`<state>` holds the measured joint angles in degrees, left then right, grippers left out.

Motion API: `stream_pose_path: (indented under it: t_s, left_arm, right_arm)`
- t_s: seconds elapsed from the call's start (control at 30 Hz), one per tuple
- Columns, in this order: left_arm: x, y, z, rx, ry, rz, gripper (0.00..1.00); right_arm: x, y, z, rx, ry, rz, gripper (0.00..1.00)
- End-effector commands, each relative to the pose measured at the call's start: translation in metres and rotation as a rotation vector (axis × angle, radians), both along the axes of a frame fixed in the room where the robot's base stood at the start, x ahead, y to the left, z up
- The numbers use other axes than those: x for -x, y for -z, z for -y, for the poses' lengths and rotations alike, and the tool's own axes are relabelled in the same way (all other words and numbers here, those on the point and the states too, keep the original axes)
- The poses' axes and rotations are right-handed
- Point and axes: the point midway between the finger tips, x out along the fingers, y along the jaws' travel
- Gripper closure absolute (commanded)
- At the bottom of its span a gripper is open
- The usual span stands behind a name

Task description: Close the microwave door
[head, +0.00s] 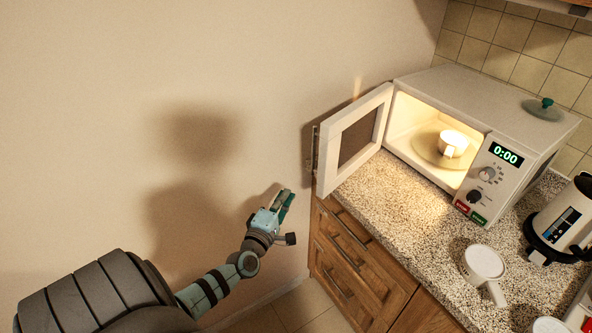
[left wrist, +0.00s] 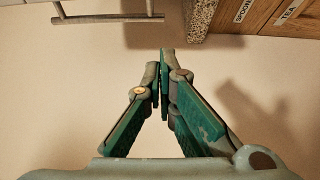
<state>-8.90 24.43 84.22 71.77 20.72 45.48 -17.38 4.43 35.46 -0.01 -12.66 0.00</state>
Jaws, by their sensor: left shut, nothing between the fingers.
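The white microwave (head: 470,130) stands on the speckled counter with its door (head: 356,138) swung wide open to the left. A white cup (head: 451,143) sits on the plate inside the lit cavity, and the display reads 0:00. My left gripper (head: 283,200) is shut and empty, in the air left of the counter, lower than the door and apart from it. In the left wrist view the closed fingertips (left wrist: 160,62) point toward a bar handle (left wrist: 108,18) at the top. My right gripper is not in view.
A lid with a green knob (head: 543,109) lies on top of the microwave. Wooden drawers (head: 345,255) are below. The wall on the left is bare.

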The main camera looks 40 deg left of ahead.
Motion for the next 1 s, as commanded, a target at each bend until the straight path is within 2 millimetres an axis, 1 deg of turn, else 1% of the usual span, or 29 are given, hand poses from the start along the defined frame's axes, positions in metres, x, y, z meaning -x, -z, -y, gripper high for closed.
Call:
stream_pose_path:
  t_s: [0.23, 0.43, 0.47, 0.5, 0.53, 0.6, 0.7, 0.8, 1.0]
  left_arm:
    - [-0.044, 0.004, -0.015, -0.005, -0.002, -0.002, 1.00]
    - [-0.086, 0.007, -0.028, -0.006, -0.002, -0.004, 1.00]
    - [-0.088, 0.005, -0.025, -0.003, 0.000, -0.006, 1.00]
    - [-0.086, 0.002, -0.015, -0.001, 0.001, -0.008, 1.00]
    - [-0.085, 0.001, -0.010, -0.002, 0.001, -0.008, 1.00]
    - [-0.085, 0.001, 0.000, -0.003, 0.001, -0.008, 1.00]
    - [-0.085, 0.001, 0.009, -0.006, 0.000, -0.008, 1.00]
    - [-0.084, 0.002, 0.012, -0.005, 0.000, -0.008, 1.00]
    - [-0.084, 0.003, 0.013, -0.006, 0.000, -0.008, 1.00]
  right_arm:
    - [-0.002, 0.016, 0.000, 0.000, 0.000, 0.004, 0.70]
    - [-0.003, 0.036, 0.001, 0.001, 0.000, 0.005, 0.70]
    - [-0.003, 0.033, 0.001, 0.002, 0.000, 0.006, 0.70]
    - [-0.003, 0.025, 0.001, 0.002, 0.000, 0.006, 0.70]
    - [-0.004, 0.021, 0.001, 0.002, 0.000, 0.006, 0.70]
    - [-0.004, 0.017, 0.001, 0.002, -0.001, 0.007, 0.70]
    - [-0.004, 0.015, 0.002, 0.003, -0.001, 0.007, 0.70]
    - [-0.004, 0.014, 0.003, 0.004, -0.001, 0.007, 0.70]
    - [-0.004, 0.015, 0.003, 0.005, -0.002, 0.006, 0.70]
